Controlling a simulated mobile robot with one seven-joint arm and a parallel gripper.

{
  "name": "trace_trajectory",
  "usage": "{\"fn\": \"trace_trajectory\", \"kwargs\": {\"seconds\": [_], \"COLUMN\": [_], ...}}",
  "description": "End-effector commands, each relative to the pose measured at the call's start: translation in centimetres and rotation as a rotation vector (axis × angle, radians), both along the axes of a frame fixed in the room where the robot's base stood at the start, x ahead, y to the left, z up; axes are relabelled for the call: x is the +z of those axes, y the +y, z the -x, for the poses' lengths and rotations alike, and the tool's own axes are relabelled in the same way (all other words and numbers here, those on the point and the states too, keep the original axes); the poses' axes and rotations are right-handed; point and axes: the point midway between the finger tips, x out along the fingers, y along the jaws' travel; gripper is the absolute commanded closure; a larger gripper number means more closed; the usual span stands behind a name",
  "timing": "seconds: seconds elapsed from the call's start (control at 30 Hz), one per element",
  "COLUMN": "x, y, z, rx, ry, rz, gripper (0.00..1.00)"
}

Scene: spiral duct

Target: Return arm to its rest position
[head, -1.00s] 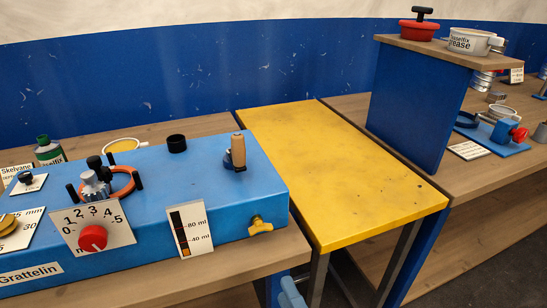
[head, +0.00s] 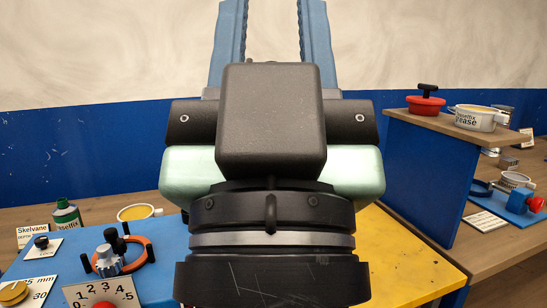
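My gripper (head: 273,12) fills the middle of the head view, close to the camera. Its two blue fingers point up and stand wide apart, with only the pale wall showing between them. It is open and seems empty, though the fingertips reach the top edge of the picture. Its dark body and pale green sides hide the right part of the blue machine box (head: 160,240) and much of the yellow table (head: 400,255). The wooden-handled part, the gauge and the yellow tap on the box are hidden.
On the left stand a green bottle (head: 66,215), a yellow-filled cup (head: 137,212) and an orange ring (head: 133,254). On the right, a raised shelf (head: 440,122) holds a red lidded pot (head: 426,103) and a white grease pot (head: 480,118). A blue stand (head: 510,208) sits beyond.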

Motion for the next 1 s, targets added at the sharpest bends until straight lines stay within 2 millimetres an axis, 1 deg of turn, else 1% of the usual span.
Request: {"fn": "trace_trajectory", "kwargs": {"seconds": [0.03, 0.17, 0.3, 0.43, 0.5, 0.6, 1.0], "x": [2.5, 5.8, 9.6, 12.1, 12.8, 13.2, 13.3], "y": [0.0, 0.0, 0.0, 0.0, 0.0, 0.0, 0.0], "z": [0.0, 0.0, -0.1, -0.1, -0.1, -0.1, -0.1], "rx": [0.001, 0.002, 0.004, 0.005, 0.006, 0.006, 0.006], "ry": [0.0, 0.002, 0.003, 0.004, 0.004, 0.005, 0.005], "rz": [-0.001, -0.002, -0.003, -0.003, -0.003, -0.003, -0.003], "gripper": [0.62, 0.62, 0.62, 0.62, 0.62, 0.62, 0.62]}}
